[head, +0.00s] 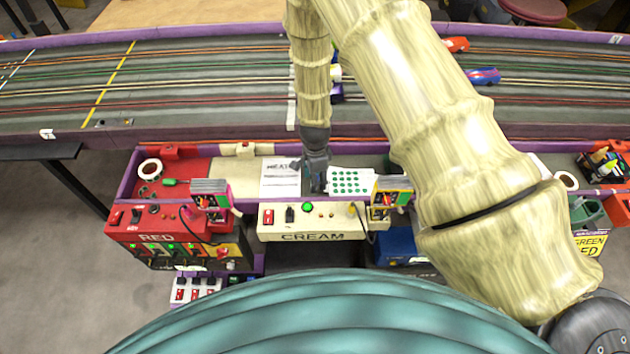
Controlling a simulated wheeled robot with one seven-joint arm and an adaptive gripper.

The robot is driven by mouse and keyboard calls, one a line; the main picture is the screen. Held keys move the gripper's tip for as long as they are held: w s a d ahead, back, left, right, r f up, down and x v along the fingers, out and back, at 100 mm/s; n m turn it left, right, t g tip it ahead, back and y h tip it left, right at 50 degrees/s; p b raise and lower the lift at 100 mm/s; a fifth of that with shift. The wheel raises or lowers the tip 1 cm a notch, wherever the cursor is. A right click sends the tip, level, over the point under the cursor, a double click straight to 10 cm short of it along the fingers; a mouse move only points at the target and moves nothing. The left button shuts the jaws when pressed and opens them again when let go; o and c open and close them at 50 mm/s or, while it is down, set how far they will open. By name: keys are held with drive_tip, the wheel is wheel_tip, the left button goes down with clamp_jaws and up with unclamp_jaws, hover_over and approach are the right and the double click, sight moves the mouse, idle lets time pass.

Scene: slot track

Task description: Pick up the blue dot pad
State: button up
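A white pad with rows of green dots (351,182) lies on the purple-edged shelf behind the control boxes. I see no pad with clearly blue dots in this view. My gripper (317,186) points down just left of the dotted pad, between it and a white printed sheet (280,178). The gripper is small and dark here, and I cannot tell whether its fingers are open or shut, or whether they touch the pad. My arm hides the shelf to the right of the pad.
A cream control box (312,222) stands in front of the shelf, with a red one (172,228) to its left. A white tape roll (150,169) lies on the shelf's left part. The slot track (200,85) with several cars runs behind.

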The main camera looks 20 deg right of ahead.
drive_tip(key=shift+f, duration=0.1)
clamp_jaws()
idle(0.4)
